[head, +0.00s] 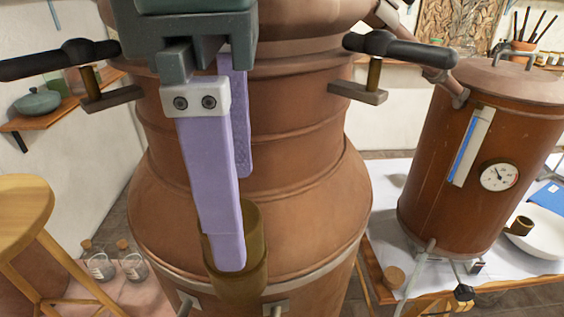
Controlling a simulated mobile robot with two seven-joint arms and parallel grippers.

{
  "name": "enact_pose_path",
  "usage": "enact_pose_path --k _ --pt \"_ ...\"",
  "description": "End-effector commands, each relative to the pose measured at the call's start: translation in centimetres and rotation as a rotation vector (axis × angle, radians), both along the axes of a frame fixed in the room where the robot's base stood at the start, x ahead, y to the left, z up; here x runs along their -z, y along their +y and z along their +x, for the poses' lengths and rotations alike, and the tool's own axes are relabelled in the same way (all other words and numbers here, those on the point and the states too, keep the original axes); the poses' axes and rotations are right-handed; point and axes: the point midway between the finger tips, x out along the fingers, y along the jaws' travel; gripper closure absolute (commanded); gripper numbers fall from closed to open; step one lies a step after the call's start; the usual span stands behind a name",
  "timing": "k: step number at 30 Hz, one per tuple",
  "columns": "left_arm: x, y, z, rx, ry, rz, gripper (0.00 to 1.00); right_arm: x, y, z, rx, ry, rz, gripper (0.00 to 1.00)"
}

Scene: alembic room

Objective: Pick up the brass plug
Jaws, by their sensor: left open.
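A brass-coloured, rounded piece (240,287), which looks like the brass plug, sits low on the front of the large copper vessel. Its upper part is partly hidden by my left gripper. My left gripper (236,220) reaches down from the top with two long lavender fingers. It is open. The nearer finger overlaps the brass piece in the picture, and the farther finger ends higher, in front of the copper wall. I cannot tell whether the finger touches the brass piece. My right gripper is not in view.
The large copper vessel (306,205) fills the middle, with black-handled clamps (55,60) on both sides. A copper tank (440,165) with a dial gauge (499,175) stands at right, near a white bowl (540,235). A wooden stool (22,212) and glass jars (100,262) are at left.

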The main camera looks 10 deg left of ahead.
Motion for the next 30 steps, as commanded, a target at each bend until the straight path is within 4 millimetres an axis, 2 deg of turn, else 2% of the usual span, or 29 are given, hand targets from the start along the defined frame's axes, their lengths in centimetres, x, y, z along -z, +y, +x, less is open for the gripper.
enact_pose_path --k 1,4,9,16,30 --pt "0.0 0.4 -0.2 -0.003 0.008 0.004 0.05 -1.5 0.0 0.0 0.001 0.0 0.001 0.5" --pt "1.4 1.0 -0.2 -0.002 0.008 0.004 0.05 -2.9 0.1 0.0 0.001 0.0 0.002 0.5" --pt "3.7 0.8 -0.1 0.0 0.004 0.0 0.05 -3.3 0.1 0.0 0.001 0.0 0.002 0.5" --pt "4.0 0.8 0.0 0.0 0.001 0.0 0.05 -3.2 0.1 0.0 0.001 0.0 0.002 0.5" --pt "3.9 0.8 0.0 0.0 0.001 0.0 0.57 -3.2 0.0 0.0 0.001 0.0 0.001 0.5"
